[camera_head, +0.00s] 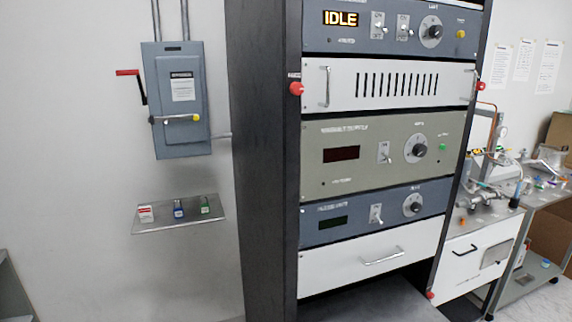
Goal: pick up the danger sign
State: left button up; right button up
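A small metal wall shelf (158,226) is in the left half of the head view, below a grey switch box. A small white block with a red band (145,214) stands at its left end. It may be the danger sign, but its print is too small to read. A blue and white piece (178,209) and a green piece (205,205) stand to its right, apart from each other. Neither of my grippers shows in this view.
The grey switch box (185,130) has a red-handled lever sticking out to the left. A tall dark equipment rack (262,180) with several panels stands right of the shelf. A cluttered lab bench (480,222) is at far right. The wall around the shelf is bare.

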aim_at(145, 213)
jog(key=z, duration=1)
jog(key=u, duration=1.85)
jog(key=i+j, duration=0.3)
jog(key=i, duration=0.15)
jog(key=i+j+u, duration=0.15)
jog(key=i+j, duration=0.2)
jog(key=i, duration=0.15)
